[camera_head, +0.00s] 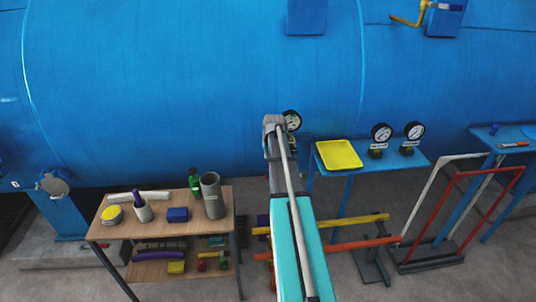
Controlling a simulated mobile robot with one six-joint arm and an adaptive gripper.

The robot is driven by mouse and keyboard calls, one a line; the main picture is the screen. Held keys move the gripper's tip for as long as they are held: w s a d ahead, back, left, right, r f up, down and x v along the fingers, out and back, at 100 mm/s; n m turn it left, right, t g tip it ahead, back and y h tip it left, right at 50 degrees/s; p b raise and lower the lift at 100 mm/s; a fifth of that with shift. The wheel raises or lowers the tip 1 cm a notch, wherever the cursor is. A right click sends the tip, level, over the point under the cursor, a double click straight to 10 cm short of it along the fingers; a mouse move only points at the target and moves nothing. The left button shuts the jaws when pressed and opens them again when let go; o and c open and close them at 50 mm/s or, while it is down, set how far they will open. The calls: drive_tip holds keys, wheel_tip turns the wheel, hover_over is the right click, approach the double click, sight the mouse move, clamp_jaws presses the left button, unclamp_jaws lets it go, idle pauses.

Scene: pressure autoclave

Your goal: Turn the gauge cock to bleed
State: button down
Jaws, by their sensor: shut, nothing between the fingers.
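A round pressure gauge (291,120) with a white face and black rim sits against the blue vessel, just right of the end of my arm. A small fitting shows below it, mostly covered by my arm; I cannot make out the cock's handle or its position. My arm reaches up from the bottom of the view, and its grey wrist end overlaps the gauge's left edge. My gripper's fingers are hidden behind the wrist, so I cannot see whether they touch anything.
Two gauges (381,132) (414,131) and a yellow tray (339,154) sit on a blue bench (372,163) at right. A wooden shelf cart (160,232) with several items stands at left. Red and white frames (463,225) and coloured bars (350,244) occupy the lower right.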

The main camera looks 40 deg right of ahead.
drive_tip(key=shift+a+p+v, duration=0.2)
drive_tip(key=shift+p+v, duration=0.6)
drive_tip(key=shift+v, duration=0.35)
drive_tip(key=shift+w, duration=0.15)
drive_tip(key=s+a+n+g+y, duration=0.1)
drive_tip(key=s+a+n, duration=0.15)
drive_tip(key=a, duration=0.95)
drive_tip(key=s+a+n+g, duration=0.1)
drive_tip(key=s+a, duration=0.2)
drive_tip(key=a, duration=0.9)
drive_tip(key=s+a+n, duration=0.1)
drive_tip(key=s+a, duration=0.4)
drive_tip(key=a, duration=0.3)
drive_tip(key=s+a+n+g, duration=0.1)
drive_tip(key=s+a, duration=0.5)
drive_tip(key=a, duration=0.2)
drive_tip(key=shift+a+f+n, duration=0.35)
drive_tip(key=shift+f, duration=0.1)
drive_tip(key=shift+w, duration=0.1)
